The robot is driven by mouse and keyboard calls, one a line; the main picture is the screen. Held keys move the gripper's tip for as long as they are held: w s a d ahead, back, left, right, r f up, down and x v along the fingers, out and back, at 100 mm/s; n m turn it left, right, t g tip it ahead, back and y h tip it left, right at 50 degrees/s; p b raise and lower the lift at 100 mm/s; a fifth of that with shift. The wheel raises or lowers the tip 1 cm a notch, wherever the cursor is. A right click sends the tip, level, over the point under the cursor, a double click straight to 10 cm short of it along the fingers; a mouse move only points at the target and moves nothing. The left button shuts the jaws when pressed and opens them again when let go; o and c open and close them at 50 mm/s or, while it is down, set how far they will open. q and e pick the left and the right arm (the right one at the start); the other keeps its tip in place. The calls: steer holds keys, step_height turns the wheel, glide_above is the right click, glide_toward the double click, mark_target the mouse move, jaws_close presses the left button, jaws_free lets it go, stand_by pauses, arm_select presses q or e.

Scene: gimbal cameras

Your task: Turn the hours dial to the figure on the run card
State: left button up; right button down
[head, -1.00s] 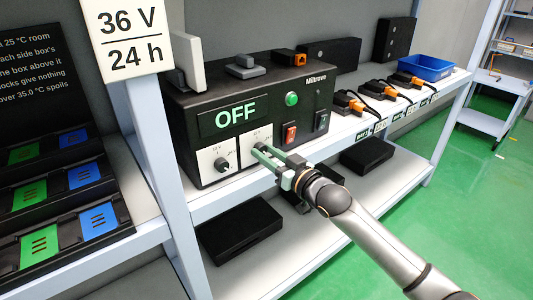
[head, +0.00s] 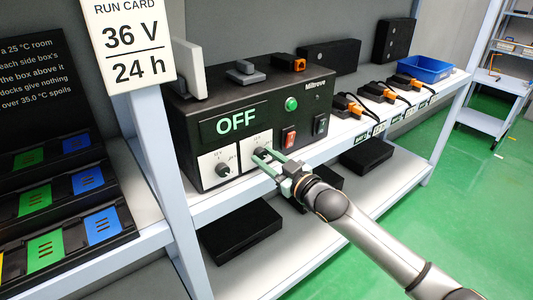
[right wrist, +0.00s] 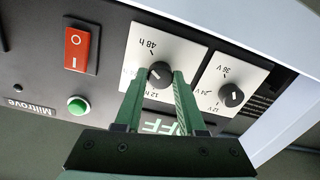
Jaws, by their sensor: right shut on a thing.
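The run card (head: 131,42) reads 36 V over 24 h in the head view. The black Miltrove unit (head: 200,150) shows OFF on its display (head: 236,121). Its hours dial (right wrist: 160,75) is a black knob on a white plate, with 48 h and 12 h labels readable in the right wrist view. My right gripper (head: 262,155) has its green fingers on either side of this knob, shut on it; the fingers also show in the right wrist view (right wrist: 158,88). The knob's pointer direction is unclear. The voltage dial (right wrist: 231,95) sits beside it, untouched. My left gripper is out of view.
A red rocker switch (head: 289,138) and green button (head: 291,103) are on the unit's front, near my right gripper. Orange-and-black plugs with cables and a blue bin (head: 425,68) stand along the shelf. Green and blue boxes sit at left.

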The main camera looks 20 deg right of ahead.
steer(key=shift+r+n+p, duration=0.15)
steer(key=shift+n+p, duration=0.3)
steer(key=shift+n, duration=1.05)
steer(key=n+p, duration=0.2)
steer(key=n, duration=0.2)
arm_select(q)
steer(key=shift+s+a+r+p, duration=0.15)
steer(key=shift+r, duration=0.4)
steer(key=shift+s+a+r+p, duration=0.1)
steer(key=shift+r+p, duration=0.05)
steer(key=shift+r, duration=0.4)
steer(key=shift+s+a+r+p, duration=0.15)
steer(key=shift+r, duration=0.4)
arm_select(e)
steer(key=shift+n, duration=1.5)
steer(key=c, duration=0.5)
jaws_free()
